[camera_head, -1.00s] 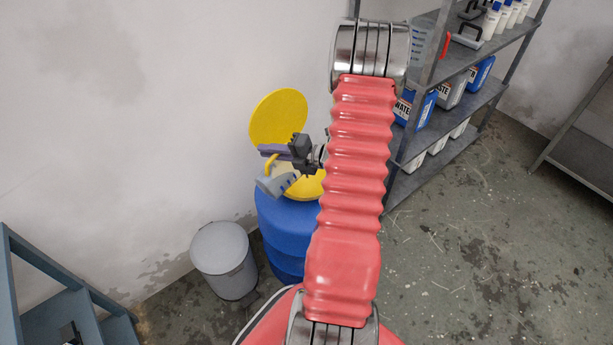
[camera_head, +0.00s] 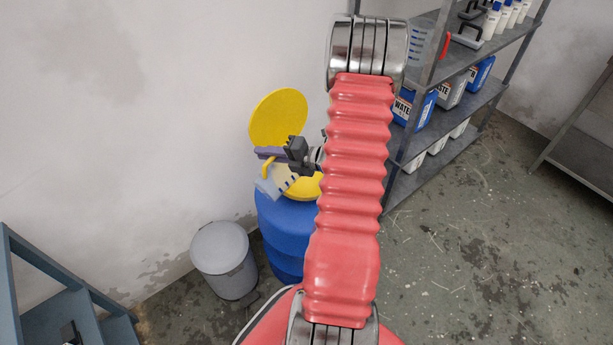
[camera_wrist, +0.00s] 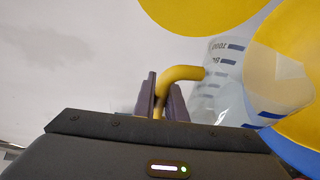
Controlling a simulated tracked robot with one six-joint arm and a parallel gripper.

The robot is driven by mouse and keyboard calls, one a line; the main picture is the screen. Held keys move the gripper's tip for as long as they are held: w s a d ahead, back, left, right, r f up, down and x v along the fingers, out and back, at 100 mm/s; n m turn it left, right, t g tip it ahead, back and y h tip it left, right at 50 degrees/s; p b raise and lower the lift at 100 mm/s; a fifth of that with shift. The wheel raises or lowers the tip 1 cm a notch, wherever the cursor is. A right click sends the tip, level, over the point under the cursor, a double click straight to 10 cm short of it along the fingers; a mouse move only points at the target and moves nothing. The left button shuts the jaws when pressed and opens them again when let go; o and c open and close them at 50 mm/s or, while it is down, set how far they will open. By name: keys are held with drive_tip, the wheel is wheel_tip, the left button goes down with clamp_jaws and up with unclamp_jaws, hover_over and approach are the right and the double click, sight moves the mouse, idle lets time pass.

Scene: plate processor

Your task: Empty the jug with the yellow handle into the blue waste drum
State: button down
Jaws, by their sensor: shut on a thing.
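The jug (camera_head: 272,185) with the yellow handle (camera_head: 267,167) is held at the blue waste drum (camera_head: 288,228). The jug is clear with dark graduation marks and looks tilted. My gripper (camera_head: 272,154) is shut on its handle. In the wrist view my gripper (camera_wrist: 162,100) has its purple-grey fingers on the yellow handle (camera_wrist: 182,73), with the jug (camera_wrist: 215,90) to the right. The drum's yellow lid (camera_head: 278,118) stands raised behind its yellow top (camera_head: 305,188). Whether liquid is in the jug or flowing, I cannot tell.
A grey lidded bin (camera_head: 223,262) stands left of the drum. A metal shelf (camera_head: 450,105) with waste containers and bottles stands at the right. Blue steps (camera_head: 70,310) are at the lower left. The floor at the right is open.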

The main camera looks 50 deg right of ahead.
sight(255, 181)
drive_tip(key=shift+w+a+n, duration=0.1)
drive_tip(key=shift+a+n, duration=0.2)
drive_tip(key=shift+a, duration=0.55)
drive_tip(key=shift+a+f+n+h, duration=0.2)
drive_tip(key=shift+a+n+h, duration=0.25)
drive_tip(key=shift+a, duration=0.2)
drive_tip(key=shift+a+f, duration=0.1)
drive_tip(key=shift+a+f+n+g+h+b, duration=0.2)
drive_tip(key=shift+a+f+n+h+b, duration=0.2)
drive_tip(key=shift+a+n, duration=0.25)
drive_tip(key=shift+a+f+n+g+h+b, duration=0.2)
drive_tip(key=shift+a+f+n+h, duration=0.1)
drive_tip(key=shift+a+n+h, duration=0.25)
drive_tip(key=a+f+n+h+b, duration=0.3)
drive_tip(key=a+f+n+h, duration=0.1)
drive_tip(key=a+n, duration=0.2)
drive_tip(key=shift+w+a+f, duration=0.25)
drive_tip(key=shift+w+f, duration=0.05)
drive_tip(key=shift+w, duration=0.15)
